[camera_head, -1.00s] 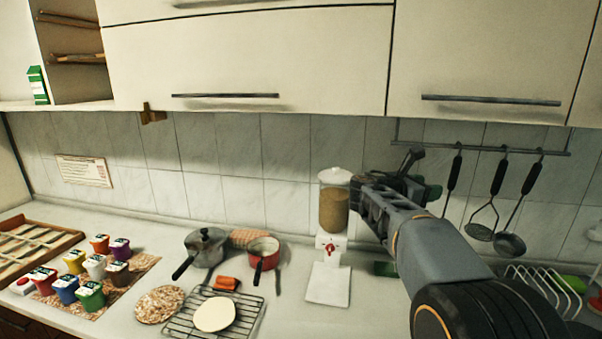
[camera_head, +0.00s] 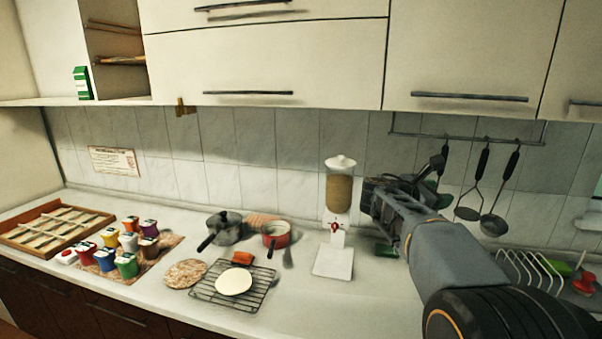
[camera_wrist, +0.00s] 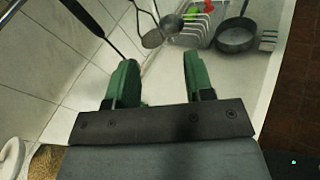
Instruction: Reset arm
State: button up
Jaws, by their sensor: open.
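My gripper (camera_wrist: 160,85) shows in the wrist view with its two green fingers apart and nothing between them. In the head view my gripper (camera_head: 437,192) is raised above the right part of the counter, in front of the tiled wall and close to the hanging utensils. The fingers are partly hidden by my arm in the head view.
A grain dispenser (camera_head: 339,190) stands just left of my arm. Utensils hang from a rail (camera_head: 470,138) behind it. A dish rack (camera_head: 535,268) stands at right. A grey pot (camera_head: 224,230), red pot (camera_head: 276,236), wire rack (camera_head: 258,290) and colourful cups (camera_head: 127,263) occupy the left counter.

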jog(key=s+a+f+m+g+y, duration=0.1)
jog(key=s+a+f+m+y, duration=0.4)
jog(key=s+f+m, duration=0.3)
jog(key=s+a+f+m+g+y, duration=0.2)
jog(key=s+a+f+m+y, duration=0.2)
jog(key=s+f+m+y, duration=0.45)
jog(key=s+a+f+m+t+y, duration=0.1)
jog(key=s+a+f+m+y, duration=0.1)
jog(key=s+a, duration=0.5)
jog(key=shift+s+f+m+t, duration=0.4)
jog(key=shift+s+f, duration=0.25)
jog(key=shift+s, duration=0.6)
jog(key=shift+d, duration=0.15)
jog(key=shift+c, duration=0.5)
